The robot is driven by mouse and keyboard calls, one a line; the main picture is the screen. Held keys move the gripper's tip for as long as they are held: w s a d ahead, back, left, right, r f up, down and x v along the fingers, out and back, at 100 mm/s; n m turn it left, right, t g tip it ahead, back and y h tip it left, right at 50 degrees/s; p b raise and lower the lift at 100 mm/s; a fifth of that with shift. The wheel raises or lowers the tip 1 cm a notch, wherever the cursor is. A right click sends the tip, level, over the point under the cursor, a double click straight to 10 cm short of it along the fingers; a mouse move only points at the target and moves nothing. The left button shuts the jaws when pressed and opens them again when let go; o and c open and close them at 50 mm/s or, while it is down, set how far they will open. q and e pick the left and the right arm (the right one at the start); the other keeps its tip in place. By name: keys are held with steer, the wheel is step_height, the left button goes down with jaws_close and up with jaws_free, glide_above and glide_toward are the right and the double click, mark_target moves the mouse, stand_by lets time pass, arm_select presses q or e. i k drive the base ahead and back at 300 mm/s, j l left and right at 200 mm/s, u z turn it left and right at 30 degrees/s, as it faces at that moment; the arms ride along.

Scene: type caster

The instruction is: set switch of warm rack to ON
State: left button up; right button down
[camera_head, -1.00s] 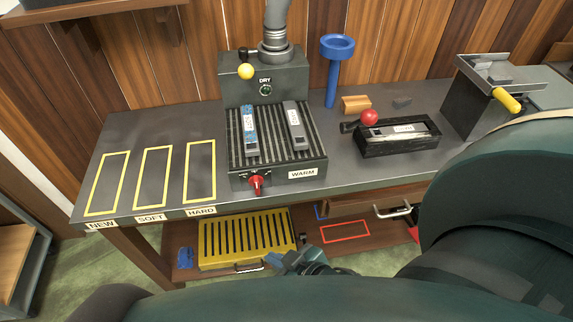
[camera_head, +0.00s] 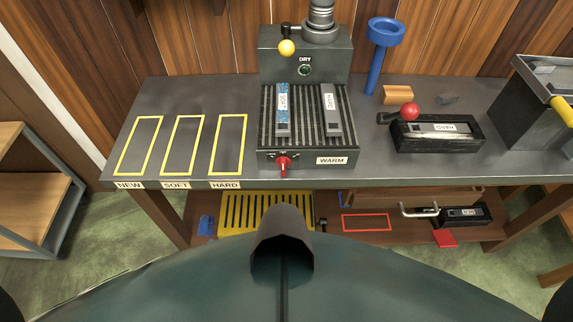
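The warm rack (camera_head: 268,130) is a dark ribbed rack on the bench with a white WARM label (camera_head: 331,160) on its front face. Its red switch (camera_head: 284,166) is on the same face, left of the label. The switch handle looks roughly upright; its markings are too small to read, so I cannot tell its setting. Two bars lie on the rack: a blue-speckled one (camera_head: 283,112) labelled SOFT and a grey one (camera_head: 332,112). Neither of my grippers shows; my own body fills the bottom middle.
A DRY unit (camera_head: 330,65) with a yellow-knobbed lever stands behind the rack. Empty yellow outlines (camera_head: 181,145) lie to the left. A black tray (camera_head: 440,146) with a red ball handle is to the right. A yellow slotted box (camera_head: 240,208) is on the shelf below.

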mark_target(283, 162)
steer(key=k+l+z, duration=0.15)
steer(key=l, duration=0.2)
steer(key=k+l+z, duration=0.15)
steer(key=l, duration=0.25)
steer(key=k+l+z, duration=0.15)
steer(key=l, duration=0.2)
